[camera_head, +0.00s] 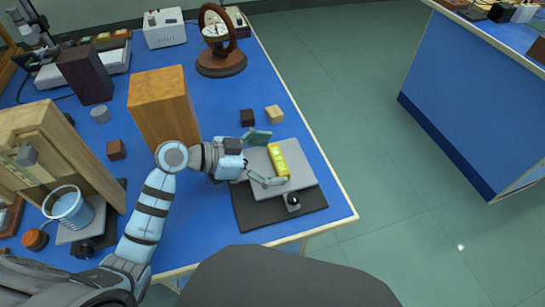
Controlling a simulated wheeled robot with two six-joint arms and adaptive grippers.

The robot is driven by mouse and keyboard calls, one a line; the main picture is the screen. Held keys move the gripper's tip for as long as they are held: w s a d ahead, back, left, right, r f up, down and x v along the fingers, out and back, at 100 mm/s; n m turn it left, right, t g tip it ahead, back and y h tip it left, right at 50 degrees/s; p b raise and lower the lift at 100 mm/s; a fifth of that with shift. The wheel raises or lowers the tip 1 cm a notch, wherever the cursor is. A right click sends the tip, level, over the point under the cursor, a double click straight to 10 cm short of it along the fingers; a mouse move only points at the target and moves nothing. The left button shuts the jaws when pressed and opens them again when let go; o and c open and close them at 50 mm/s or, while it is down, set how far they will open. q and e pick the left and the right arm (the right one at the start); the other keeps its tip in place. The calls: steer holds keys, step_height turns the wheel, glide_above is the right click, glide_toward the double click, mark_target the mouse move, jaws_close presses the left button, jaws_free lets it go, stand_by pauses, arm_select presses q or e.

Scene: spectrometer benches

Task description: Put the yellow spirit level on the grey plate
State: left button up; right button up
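The yellow spirit level (281,163) lies on the grey plate (304,177), near the plate's middle. The plate sits on a dark base (255,213) with a small round knob (292,199) at its front. My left gripper (274,159) reaches in from the left over the plate. Its two fingers are spread wide, one toward the far end of the level and one toward the near end. The level is between the fingertips, and a gap shows on the far side. My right gripper is not in view.
A wooden block (160,100) stands left of my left gripper. A small dark cube (247,117) and a light wooden cube (274,114) lie just behind the plate. A round wooden instrument (220,62) stands farther back. The blue table's right edge is close to the plate.

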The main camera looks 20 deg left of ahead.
arm_select(q)
steer(key=shift+r, duration=0.15)
steer(key=shift+s+a+r, duration=0.1)
steer(key=shift+a+r, duration=0.05)
steer(key=v, duration=0.7)
steer(key=shift+p, duration=0.3)
